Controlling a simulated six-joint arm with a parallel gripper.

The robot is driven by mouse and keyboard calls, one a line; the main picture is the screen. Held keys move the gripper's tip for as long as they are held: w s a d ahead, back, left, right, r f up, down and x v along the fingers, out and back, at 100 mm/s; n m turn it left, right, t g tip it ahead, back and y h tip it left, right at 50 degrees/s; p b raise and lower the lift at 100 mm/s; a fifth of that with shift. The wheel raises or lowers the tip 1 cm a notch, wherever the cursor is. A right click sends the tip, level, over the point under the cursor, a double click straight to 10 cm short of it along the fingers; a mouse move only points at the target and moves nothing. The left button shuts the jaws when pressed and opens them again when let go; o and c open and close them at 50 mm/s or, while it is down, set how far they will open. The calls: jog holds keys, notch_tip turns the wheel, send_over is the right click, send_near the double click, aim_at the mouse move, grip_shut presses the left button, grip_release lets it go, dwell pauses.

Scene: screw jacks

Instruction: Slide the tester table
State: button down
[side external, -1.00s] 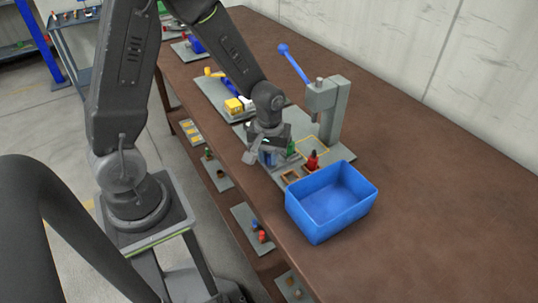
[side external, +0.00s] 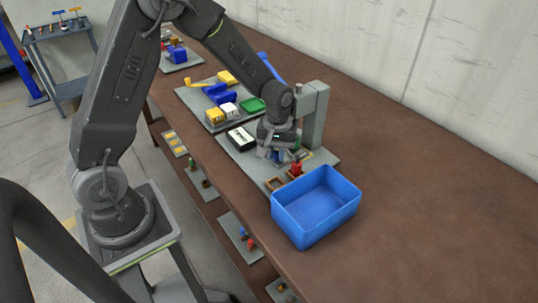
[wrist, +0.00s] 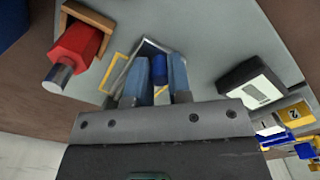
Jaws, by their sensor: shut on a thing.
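My gripper (side external: 277,155) is low over the grey base plate, just in front of the grey press (side external: 316,110). In the wrist view its two blue fingers (wrist: 160,82) are shut around a small blue piece (wrist: 160,68). This piece appears to be the grip of the tester table (wrist: 148,46), a grey-edged frame around the fingertips. The table lies partly over a yellow outline (wrist: 112,72) on the plate. My gripper and wrist hide most of it in the side view.
A blue bin (side external: 340,215) is at the front right. A black-and-white box (side external: 240,138) and a tray of yellow and blue parts lie left. The bench's right side is clear.

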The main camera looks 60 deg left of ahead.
aim_at(254, 173)
jog(key=shift+w, duration=0.35)
jog(key=c, duration=1.1)
grip_release()
jog(key=shift+o, duration=0.2)
jog(key=shift+s, duration=0.1)
jog(key=shift+s, duration=0.1)
jog(key=shift+s, duration=0.2)
jog(key=s, duration=0.7)
notch_tip(254, 173, up, 14)
jog(key=s+d+r+m+t, duration=0.2)
jog(key=s+r+m+t, duration=0.1)
jog(key=s, duration=0.3)
jog(key=s+d+r+m+t, duration=0.2)
jog(key=s+d+r+m, duration=0.1)
jog(key=s+r+m, duration=0.2)
jog(key=shift+s+r+m+t, duration=0.15)
jog(key=shift+s+m+t, duration=0.3)
jog(key=shift+s, duration=0.2)
